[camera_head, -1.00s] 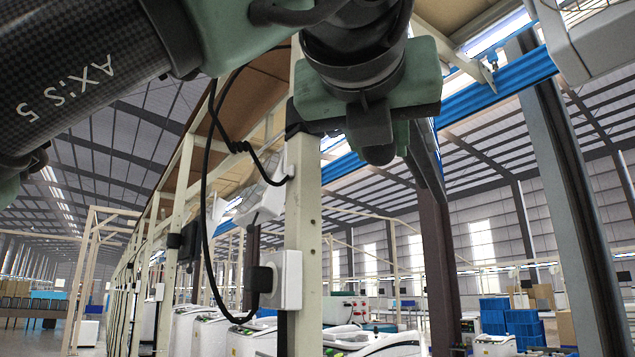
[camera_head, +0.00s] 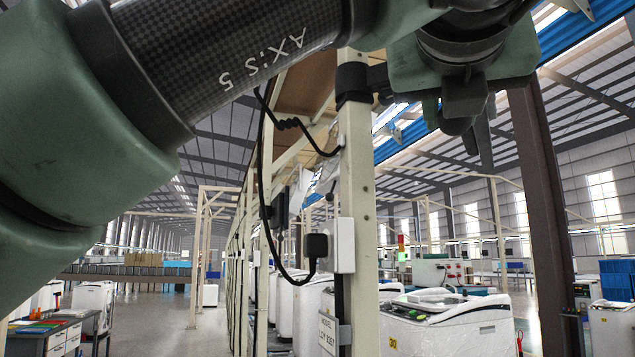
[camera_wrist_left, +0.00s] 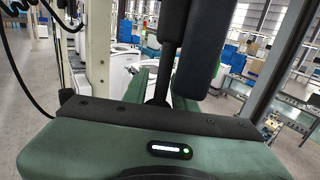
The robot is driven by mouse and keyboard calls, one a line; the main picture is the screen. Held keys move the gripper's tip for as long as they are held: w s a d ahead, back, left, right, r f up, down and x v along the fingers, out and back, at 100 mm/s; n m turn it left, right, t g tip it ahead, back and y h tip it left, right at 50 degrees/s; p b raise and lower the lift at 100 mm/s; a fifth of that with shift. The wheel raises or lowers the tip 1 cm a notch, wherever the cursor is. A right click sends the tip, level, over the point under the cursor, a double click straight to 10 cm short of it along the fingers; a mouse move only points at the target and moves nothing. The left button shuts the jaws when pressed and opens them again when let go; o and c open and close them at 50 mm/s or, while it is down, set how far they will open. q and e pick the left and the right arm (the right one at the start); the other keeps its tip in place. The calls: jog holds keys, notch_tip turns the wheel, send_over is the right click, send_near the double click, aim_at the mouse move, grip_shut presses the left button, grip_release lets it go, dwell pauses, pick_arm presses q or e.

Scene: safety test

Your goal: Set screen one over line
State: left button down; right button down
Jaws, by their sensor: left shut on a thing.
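My left gripper (camera_head: 465,105) is high at the upper right of the head view, just right of a cream post. It is shut on a dark part that looks like a screen or its mount, seen nearly edge-on. In the left wrist view a dark slab, likely the screen (camera_wrist_left: 206,45), stands upright in front of the green gripper body (camera_wrist_left: 150,135). A black clamp (camera_head: 352,82) on the post has a short dark arm reaching toward the gripper. The screen's face is hidden, and the exact grip cannot be told. My right gripper is not in view.
The cream post (camera_head: 362,190) carries a white box (camera_head: 341,245) with a black plug and hanging cable. White machines (camera_head: 445,320) stand beyond to the right. A dark brown column (camera_head: 541,210) rises further right. The aisle floor (camera_head: 160,320) at the left is partly clear.

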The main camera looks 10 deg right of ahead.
pick_arm(q)
jog(key=c, duration=1.1)
grip_release()
jog(key=shift+d+f, duration=0.25)
jog(key=shift+f, duration=0.25)
jog(key=shift+w+r, duration=0.1)
jog(key=shift+w, duration=0.15)
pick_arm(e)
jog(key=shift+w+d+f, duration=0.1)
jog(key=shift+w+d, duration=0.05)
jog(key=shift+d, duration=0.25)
pick_arm(q)
jog(key=b+v, duration=0.3)
jog(key=v, duration=0.4)
jog(key=shift+s+a, duration=0.15)
jog(key=shift+s, duration=0.15)
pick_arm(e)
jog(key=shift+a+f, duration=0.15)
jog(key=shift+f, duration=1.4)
